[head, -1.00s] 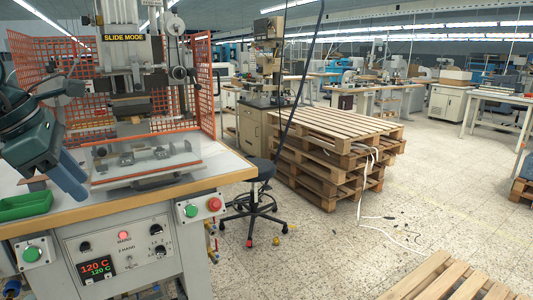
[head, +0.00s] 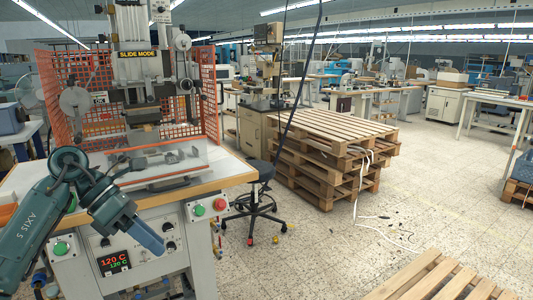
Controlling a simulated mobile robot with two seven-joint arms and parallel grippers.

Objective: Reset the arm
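My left arm, dark teal, comes in from the lower left. Its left gripper (head: 150,238) hangs in front of the stamping press's control panel (head: 118,262), with its blue fingers pointing down and right. The fingers overlap in this view, so I cannot tell their opening. I see nothing held in them. The foil stamping press (head: 137,75) stands behind, with a "SLIDE MODE" sign and a pale work table (head: 215,163) with a wooden edge. My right gripper is not in view.
Orange mesh guards (head: 208,95) flank the press. A green button (head: 198,210) and a red button (head: 220,204) sit on the table front. A black stool (head: 262,170) and stacked pallets (head: 325,165) stand to the right.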

